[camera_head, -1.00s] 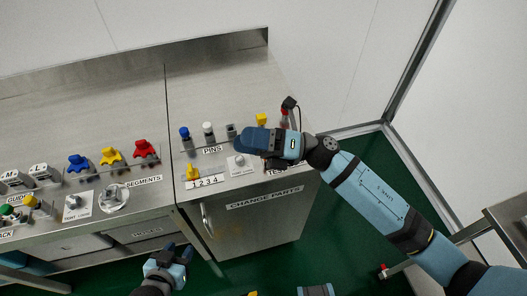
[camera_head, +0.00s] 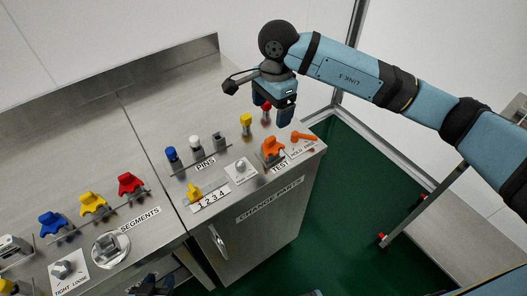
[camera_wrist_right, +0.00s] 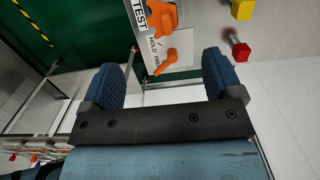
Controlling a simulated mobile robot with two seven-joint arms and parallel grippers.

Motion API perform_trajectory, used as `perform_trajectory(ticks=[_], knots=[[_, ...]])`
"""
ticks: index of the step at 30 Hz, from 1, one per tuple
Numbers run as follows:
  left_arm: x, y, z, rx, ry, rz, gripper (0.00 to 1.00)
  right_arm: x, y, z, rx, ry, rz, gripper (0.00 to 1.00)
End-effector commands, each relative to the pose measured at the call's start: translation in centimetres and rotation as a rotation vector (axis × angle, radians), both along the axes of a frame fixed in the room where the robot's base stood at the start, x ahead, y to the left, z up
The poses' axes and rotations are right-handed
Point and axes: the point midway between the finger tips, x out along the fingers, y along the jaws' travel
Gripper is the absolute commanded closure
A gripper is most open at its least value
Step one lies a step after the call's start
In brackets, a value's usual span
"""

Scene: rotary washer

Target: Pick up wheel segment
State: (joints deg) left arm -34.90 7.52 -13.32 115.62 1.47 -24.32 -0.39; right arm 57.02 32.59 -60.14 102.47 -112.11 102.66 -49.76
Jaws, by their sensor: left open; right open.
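Blue (camera_head: 52,224), yellow (camera_head: 93,206) and red (camera_head: 131,185) segments stand in a row behind the SEGMENTS label on the left counter. An orange piece (camera_head: 272,150) sits at the TEST spot on the right counter, with an orange handle (camera_head: 303,137) beside it. Both also show in the right wrist view, the piece (camera_wrist_right: 162,14) and the handle (camera_wrist_right: 172,60). My right gripper (camera_head: 271,114) is open, empty and above the counter's right end, apart from the orange piece. My left gripper (camera_head: 153,286) is low at the bottom edge, partly cut off, away from the segments.
Blue (camera_head: 171,155), white (camera_head: 195,143) and grey (camera_head: 218,133) pins stand behind the PINS label. Yellow (camera_head: 246,121) and red (camera_head: 266,110) knobs are near my right gripper. A round metal fixture (camera_head: 111,247) lies before the segments. A cabinet handle (camera_head: 218,241) juts out in front.

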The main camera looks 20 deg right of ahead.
Motion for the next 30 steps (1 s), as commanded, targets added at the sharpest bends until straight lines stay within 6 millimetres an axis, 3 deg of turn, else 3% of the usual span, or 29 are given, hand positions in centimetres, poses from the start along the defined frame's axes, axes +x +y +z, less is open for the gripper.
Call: perform_trajectory(ticks=[5, 15, 23, 30], knots=[[0.0, 0.0, -0.1, -0.002, -0.001, 0.0, 0.57, 0.7, -1.2, -0.1, -0.066, -0.026, 0.005, 0.15], [0.0, -0.3, 0.5, -0.004, -0.004, -0.002, 0.57, 0.6, -1.2, -6.3, -0.064, -0.023, 0.003, 0.15], [-0.1, -0.2, 0.4, -0.001, -0.003, -0.002, 0.57, 0.6, -1.0, -8.4, -0.063, -0.025, 0.005, 0.15], [-0.1, 0.0, 1.0, 0.006, -0.008, -0.005, 0.57, 0.1, -0.5, -11.8, -0.062, -0.022, 0.002, 0.15]])
